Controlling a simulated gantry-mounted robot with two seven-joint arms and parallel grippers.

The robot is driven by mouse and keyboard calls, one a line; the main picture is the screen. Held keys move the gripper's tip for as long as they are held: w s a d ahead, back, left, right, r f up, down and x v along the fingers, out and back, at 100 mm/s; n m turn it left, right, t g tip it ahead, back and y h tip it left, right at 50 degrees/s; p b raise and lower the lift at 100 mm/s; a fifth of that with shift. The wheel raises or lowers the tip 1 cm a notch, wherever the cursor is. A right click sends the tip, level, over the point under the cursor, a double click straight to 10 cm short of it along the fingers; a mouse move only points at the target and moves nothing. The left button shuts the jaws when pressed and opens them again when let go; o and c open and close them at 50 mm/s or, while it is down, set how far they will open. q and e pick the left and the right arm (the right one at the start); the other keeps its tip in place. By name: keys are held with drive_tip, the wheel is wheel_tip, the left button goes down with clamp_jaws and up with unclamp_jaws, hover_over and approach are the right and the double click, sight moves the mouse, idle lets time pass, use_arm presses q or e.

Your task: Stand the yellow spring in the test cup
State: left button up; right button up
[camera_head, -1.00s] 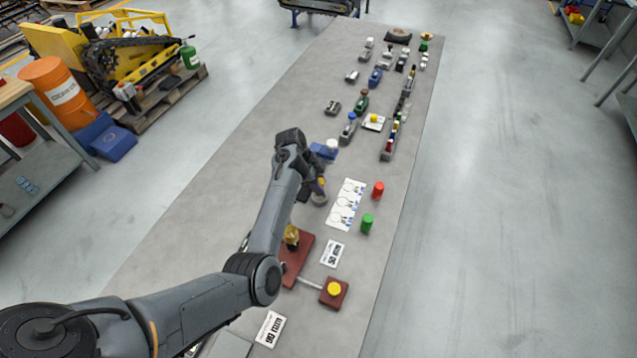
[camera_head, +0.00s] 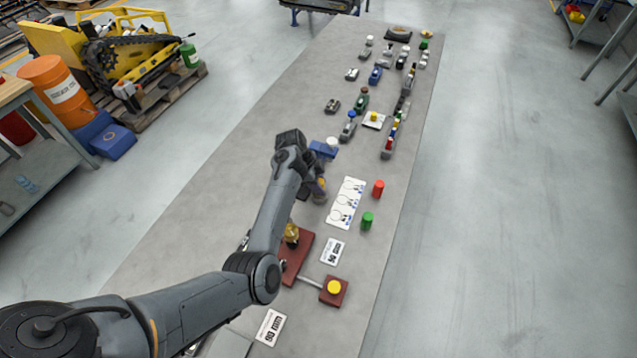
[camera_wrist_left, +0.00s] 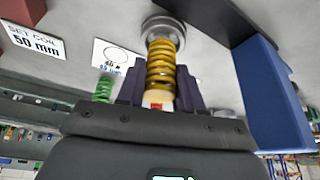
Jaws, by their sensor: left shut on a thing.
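The yellow spring (camera_wrist_left: 160,62) is between the fingers of my left gripper (camera_wrist_left: 157,82), which is shut on it. In the left wrist view its far end meets the round silver test cup (camera_wrist_left: 163,23) and looks to be inside the rim. I cannot tell whether it rests on the cup's floor. The spring looks in line with the cup. In the head view my left gripper (camera_head: 319,188) is low over the table, left of the white card with circles, and hides most of the cup. My right gripper is not in view.
A blue block (camera_wrist_left: 272,95) stands close beside the gripper. Red-brown blocks (camera_head: 334,291) are nearer. Bare table lies to the left.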

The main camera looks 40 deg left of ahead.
use_arm(q)
drive_tip(key=shift+f, duration=0.3)
idle(0.5)
drive_tip(key=shift+f+b, duration=0.3)
drive_tip(key=shift+f, duration=0.2)
idle(0.4)
drive_tip(key=o, duration=1.6)
drive_tip(key=shift+o, duration=0.2)
drive_tip(key=shift+r, duration=0.15)
drive_tip(key=shift+r+p, duration=0.4)
drive_tip(key=shift+p, duration=0.2)
wheel_tip(320, 180, up, 6)
drive_tip(key=p, duration=0.6)
